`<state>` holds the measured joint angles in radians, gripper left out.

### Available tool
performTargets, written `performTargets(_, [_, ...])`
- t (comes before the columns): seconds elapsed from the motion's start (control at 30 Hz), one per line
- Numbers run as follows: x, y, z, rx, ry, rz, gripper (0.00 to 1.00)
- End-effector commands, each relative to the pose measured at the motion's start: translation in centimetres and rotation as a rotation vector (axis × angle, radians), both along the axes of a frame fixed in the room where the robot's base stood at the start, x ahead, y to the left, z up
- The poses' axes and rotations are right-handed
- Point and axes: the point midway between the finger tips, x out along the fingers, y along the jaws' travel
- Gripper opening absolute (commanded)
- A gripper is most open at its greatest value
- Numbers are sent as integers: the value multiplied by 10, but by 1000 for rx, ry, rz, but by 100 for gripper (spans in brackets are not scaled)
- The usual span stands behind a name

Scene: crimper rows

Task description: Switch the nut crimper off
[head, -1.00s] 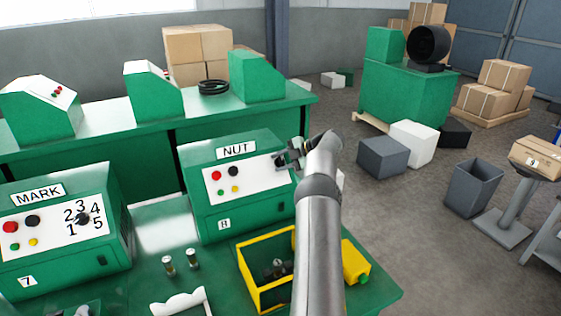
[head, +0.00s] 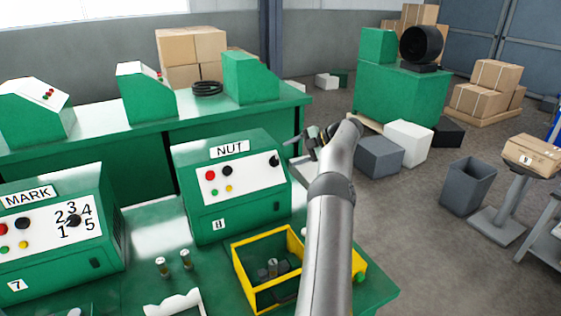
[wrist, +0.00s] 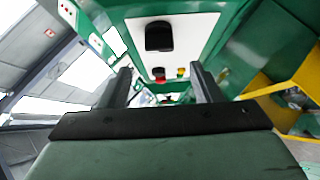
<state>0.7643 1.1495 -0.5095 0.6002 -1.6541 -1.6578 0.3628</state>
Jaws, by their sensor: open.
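The nut crimper (head: 235,205) is a green box labelled NUT on the bench in the head view. Its white panel has a red button (head: 210,175), a black button (head: 227,170), small green and yellow buttons, and a black knob (head: 273,161) at the right end. My gripper (head: 312,140) is to the right of the knob, apart from it. In the wrist view my gripper (wrist: 163,80) is open with nothing between its fingers. The black knob (wrist: 158,36) shows beyond the fingertips. The knob's exact setting is too small to tell.
The mark crimper (head: 60,240) stands to the left on the same bench. A yellow-edged bin (head: 238,262) with dark parts lies in front of the nut crimper, partly behind my arm. Two small cylinders (head: 173,264) stand left of it. Floor to the right holds boxes and a grey bin (head: 468,188).

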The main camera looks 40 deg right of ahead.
Motion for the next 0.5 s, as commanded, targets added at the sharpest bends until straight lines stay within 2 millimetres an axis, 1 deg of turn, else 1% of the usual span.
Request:
performTargets(0.03, [-10, -9, 6, -3, -2, -2, 58])
performTargets(0.2, [-36, -31, 27, -2, 1, -2, 58])
performTargets(0.33, [-50, -42, 40, -2, 1, -1, 58])
performTargets(0.5, [-60, -50, 47, 0, 2, 0, 58])
